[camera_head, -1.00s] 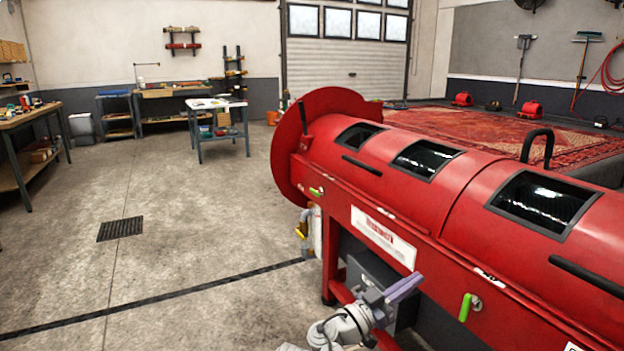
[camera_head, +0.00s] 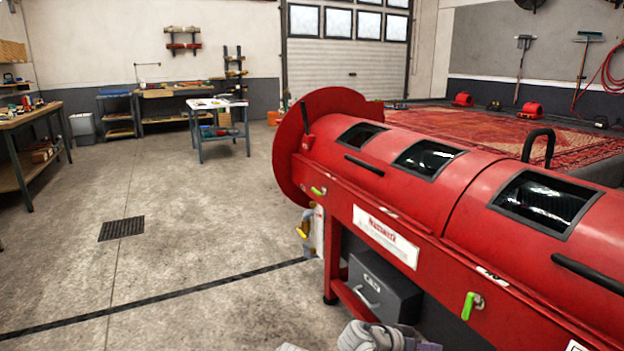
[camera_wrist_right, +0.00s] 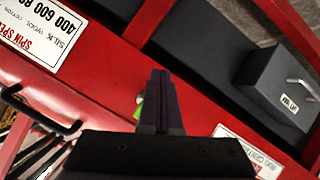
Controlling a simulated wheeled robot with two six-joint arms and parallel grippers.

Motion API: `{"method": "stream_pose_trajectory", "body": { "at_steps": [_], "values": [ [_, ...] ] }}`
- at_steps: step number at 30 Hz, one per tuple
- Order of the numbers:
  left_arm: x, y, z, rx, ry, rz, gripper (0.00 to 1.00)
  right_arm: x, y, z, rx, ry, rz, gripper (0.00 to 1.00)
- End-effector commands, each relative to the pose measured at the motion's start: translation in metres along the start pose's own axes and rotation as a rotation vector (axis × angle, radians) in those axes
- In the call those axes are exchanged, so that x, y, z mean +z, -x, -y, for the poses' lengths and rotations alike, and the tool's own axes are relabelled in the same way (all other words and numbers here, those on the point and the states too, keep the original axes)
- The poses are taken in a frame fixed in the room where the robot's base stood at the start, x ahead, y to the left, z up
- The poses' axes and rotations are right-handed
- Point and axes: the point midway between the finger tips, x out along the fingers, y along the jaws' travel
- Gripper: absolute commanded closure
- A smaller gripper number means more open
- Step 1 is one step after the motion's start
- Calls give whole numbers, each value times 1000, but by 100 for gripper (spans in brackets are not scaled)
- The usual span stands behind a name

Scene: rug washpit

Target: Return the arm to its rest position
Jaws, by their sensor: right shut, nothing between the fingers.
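My right gripper (camera_wrist_right: 161,103) shows in the right wrist view with its two dark fingers together and nothing between them. A grey box (camera_head: 385,288) with a handle sits under the machine's body, beyond my arm; the box also shows at the right of the wrist view (camera_wrist_right: 285,88). My left gripper is not in view.
The long red machine with dark windows fills the right side. A green-handled valve (camera_head: 468,305) sticks out on its front. The concrete floor (camera_head: 190,230) to the left is open, with a drain grate (camera_head: 121,229). A work table (camera_head: 217,104) stands farther back.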

Motion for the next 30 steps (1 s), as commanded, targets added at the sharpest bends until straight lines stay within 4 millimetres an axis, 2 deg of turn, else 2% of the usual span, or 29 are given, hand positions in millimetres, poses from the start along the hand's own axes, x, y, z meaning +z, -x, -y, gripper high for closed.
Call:
{"method": "stream_pose_trajectory", "body": {
  "at_steps": [1,3,6,9,15,23,30],
  "values": [
    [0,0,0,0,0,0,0,21,-7,3,-47,66,98,100],
    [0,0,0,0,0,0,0,50,-11,12,-139,169,229,100],
    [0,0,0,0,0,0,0,83,-7,25,-285,293,375,100],
    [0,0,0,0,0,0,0,105,1,36,-419,381,467,100],
    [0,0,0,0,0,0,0,131,22,51,-643,494,567,100],
    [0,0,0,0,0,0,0,147,50,65,-905,585,620,100],
    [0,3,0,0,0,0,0,164,91,72,-908,724,593,100]
  ]
}}
